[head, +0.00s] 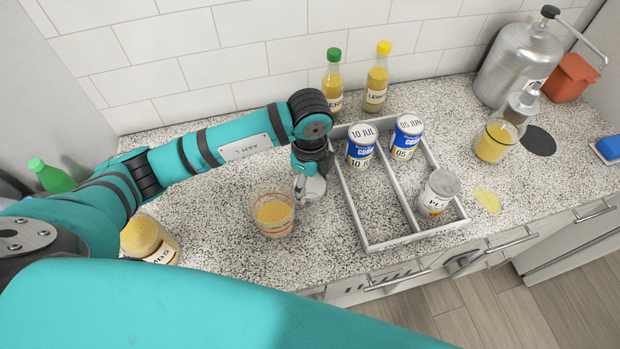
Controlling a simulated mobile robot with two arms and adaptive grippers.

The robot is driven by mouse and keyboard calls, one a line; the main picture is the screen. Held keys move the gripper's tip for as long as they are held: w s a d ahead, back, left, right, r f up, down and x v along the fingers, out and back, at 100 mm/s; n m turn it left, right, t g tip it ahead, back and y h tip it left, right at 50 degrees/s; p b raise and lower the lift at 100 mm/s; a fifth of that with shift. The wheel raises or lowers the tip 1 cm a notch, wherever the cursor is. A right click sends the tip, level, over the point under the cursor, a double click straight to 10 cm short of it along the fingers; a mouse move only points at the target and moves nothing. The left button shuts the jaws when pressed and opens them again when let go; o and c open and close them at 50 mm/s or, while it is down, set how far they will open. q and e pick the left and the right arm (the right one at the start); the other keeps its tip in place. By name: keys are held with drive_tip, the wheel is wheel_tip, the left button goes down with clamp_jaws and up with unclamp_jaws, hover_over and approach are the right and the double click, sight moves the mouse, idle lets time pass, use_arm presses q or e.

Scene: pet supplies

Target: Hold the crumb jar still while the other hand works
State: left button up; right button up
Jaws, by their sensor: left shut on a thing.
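A jar of tan crumbs (149,238), its label partly hidden and ending in "BS", stands on the counter at the left, beside my teal arm. My left gripper (308,187) is low over the counter, away from this jar and at the right side of a clear cup (272,228) with red markings and yellow crumbs inside. The gripper appears shut on the cup's right side; the exact grip is hard to see. The cup stands upright on the counter. My right gripper is out of view.
Right of my gripper is a grey divided tray (405,238) with two blue cans (361,150) and a white can (436,195). Two bottles (376,85) stand behind.

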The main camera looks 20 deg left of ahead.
sight(310, 184)
use_arm(q)
drive_tip(key=shift+f, duration=0.2)
drive_tip(key=o, duration=1.3)
drive_tip(key=shift+r, duration=0.1)
drive_tip(key=shift+r, duration=0.2)
wheel_tip(310, 184, up, 12)
drive_tip(key=shift+f+b, duration=0.1)
drive_tip(key=shift+b, duration=0.9)
